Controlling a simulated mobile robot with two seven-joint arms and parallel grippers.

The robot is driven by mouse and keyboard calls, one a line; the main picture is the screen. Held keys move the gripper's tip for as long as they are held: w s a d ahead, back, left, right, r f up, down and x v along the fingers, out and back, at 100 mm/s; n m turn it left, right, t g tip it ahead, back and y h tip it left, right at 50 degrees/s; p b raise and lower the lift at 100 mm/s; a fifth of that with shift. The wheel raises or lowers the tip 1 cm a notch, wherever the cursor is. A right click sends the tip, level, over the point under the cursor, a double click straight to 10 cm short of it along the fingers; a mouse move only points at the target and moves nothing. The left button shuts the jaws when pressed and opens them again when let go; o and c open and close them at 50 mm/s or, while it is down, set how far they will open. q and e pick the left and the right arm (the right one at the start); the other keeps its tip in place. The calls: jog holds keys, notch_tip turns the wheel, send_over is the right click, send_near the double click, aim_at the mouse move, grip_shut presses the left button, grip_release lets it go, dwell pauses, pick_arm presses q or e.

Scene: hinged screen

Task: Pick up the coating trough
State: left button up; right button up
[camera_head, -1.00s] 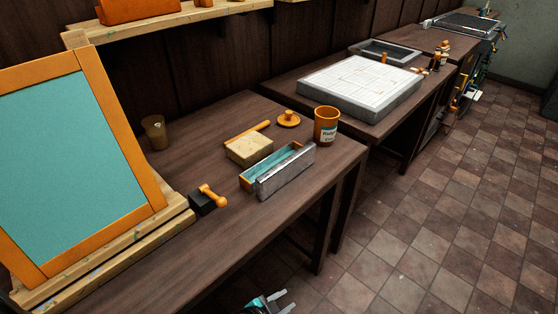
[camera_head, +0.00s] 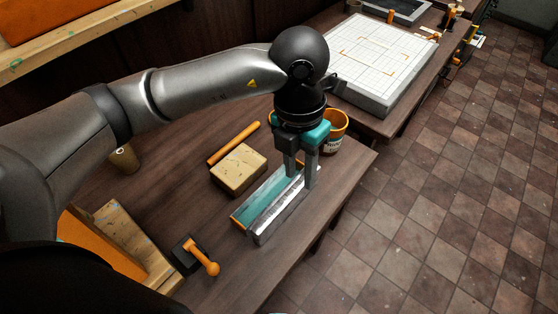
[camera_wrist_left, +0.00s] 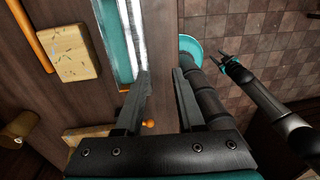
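The coating trough (camera_head: 256,232), a long silvery metal trough with a teal inside and orange ends, lies on the dark wooden table near its front edge. My left gripper (camera_head: 301,184) points down at the trough's far end, with its two fingers apart. The fingers hide part of that end. In the left wrist view the trough (camera_wrist_left: 122,45) shows ahead and to the left of my open left gripper (camera_wrist_left: 163,72); one finger overlaps its edge in the picture. I cannot tell whether they touch. My right gripper (camera_wrist_left: 228,60) shows in the left wrist view, fingers apart and empty, over the floor.
A cream block (camera_head: 239,169) and an orange stick (camera_head: 234,143) lie beside the trough. A black block with an orange handle (camera_head: 205,258) is nearer. A white gridded slab (camera_head: 385,60) lies on the farther table.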

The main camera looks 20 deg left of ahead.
aim_at(289, 195)
pick_arm(q)
jog(key=a+f, duration=0.1)
jog(key=w+a+f+y, duration=0.1)
jog(key=f, duration=0.1)
jog(key=shift+t, duration=0.4)
notch_tip(289, 195, down, 5)
jog(key=shift+r, duration=0.1)
jog(key=shift+f, duration=0.85)
jog(key=shift+w+f, duration=0.1)
jog(key=shift+f, duration=2.25)
jog(key=c, duration=0.6)
pick_arm(e)
jog(key=shift+s+d+g, duration=0.15)
jog(key=shift+s+d, duration=0.1)
jog(key=shift+s, duration=0.25)
jog(key=shift+s+d+g, duration=0.15)
jog(key=shift+s+d, duration=0.1)
jog(key=shift+s, duration=0.25)
